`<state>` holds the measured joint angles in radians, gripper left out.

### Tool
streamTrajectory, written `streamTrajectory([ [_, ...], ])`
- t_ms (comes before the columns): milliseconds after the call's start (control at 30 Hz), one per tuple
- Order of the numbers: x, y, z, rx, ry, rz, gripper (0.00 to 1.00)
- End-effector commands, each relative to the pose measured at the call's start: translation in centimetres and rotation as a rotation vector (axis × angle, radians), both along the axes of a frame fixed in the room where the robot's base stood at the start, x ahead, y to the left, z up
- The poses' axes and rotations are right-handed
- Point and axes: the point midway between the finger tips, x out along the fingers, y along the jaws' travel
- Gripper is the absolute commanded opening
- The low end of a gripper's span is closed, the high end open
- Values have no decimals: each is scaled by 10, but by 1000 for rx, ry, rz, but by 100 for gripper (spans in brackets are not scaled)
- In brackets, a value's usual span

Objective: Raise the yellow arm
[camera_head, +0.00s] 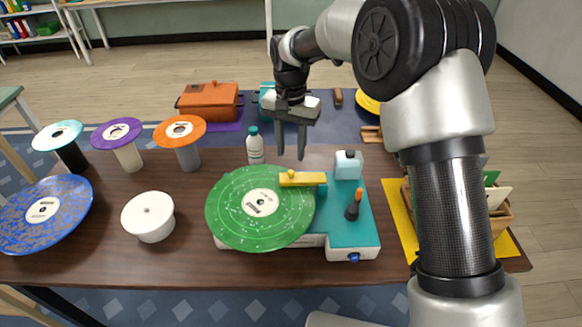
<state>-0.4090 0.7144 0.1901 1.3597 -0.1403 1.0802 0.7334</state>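The yellow arm (303,179) is a short bar on the teal and white record player (345,218) in the middle of the table. It lies out over the upper right part of the green record (236,211), with a small yellow knob near its left end. I cannot tell whether it touches the record. My gripper (290,156) points down just behind and above the yellow arm. Its two fingers are apart with nothing between them, and it appears clear of the arm.
A white bottle (255,150) stands left of my gripper. A white round canister (149,217) and records on stands fill the left. An orange pot (209,101) is behind.

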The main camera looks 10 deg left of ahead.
Motion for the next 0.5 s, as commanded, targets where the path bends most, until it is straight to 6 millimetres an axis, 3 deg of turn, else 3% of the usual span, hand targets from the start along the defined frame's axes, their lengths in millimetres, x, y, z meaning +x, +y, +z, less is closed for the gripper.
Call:
streamTrajectory([
  [33,-1,-1,-14,-3,4,0,34],
  [200,-1,-1,-44,-2,2,1,34],
  [500,0,0,-68,0,1,0,34],
])
